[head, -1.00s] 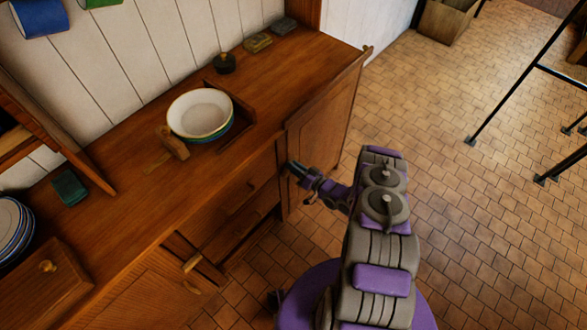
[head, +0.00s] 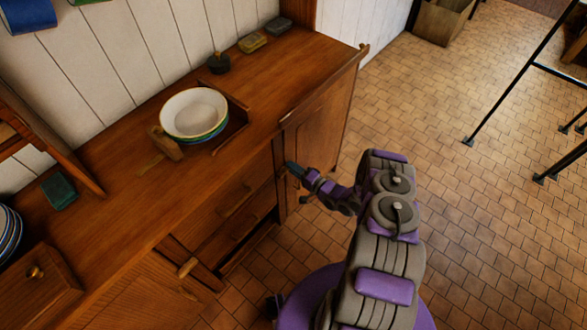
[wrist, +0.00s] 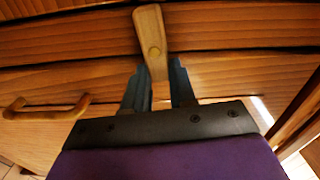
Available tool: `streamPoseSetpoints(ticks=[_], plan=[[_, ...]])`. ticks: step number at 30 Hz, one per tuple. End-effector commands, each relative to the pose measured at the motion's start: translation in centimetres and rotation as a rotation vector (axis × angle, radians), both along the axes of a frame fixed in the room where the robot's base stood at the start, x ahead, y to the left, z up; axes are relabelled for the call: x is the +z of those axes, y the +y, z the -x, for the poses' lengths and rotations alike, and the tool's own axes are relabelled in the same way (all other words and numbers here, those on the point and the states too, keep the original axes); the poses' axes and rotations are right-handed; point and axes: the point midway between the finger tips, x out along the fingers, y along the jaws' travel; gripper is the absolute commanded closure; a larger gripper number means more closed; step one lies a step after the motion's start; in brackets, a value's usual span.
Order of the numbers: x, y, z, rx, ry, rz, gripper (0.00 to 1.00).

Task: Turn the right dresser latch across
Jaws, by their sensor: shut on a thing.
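The right dresser latch (wrist: 151,30) is a pale wooden bar with a round pivot in its middle. In the wrist view it points up and down the picture, lying over the dark line between two boards of the dresser front. My gripper (wrist: 160,82) has its two dark fingers on either side of the latch's lower end and is shut on it. In the head view my gripper (head: 290,170) is at the dresser front, beside the right door (head: 318,130); the latch is too small and covered to make out there.
The dresser top (head: 110,215) holds stacked bowls (head: 194,113) in a wooden rack. Left of my gripper are drawers (head: 235,200) and another wooden latch (head: 188,268). A drawer handle (wrist: 45,107) shows in the wrist view. The tiled floor (head: 440,110) at right is open, with black metal legs (head: 505,80) beyond.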

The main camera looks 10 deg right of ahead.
Motion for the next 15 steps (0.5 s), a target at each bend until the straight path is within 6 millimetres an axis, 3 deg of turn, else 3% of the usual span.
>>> streamPoseSetpoints(ticks=[15], plan=[[-0.52,-0.45,-0.17,-0.011,0.078,-0.101,1.0]])
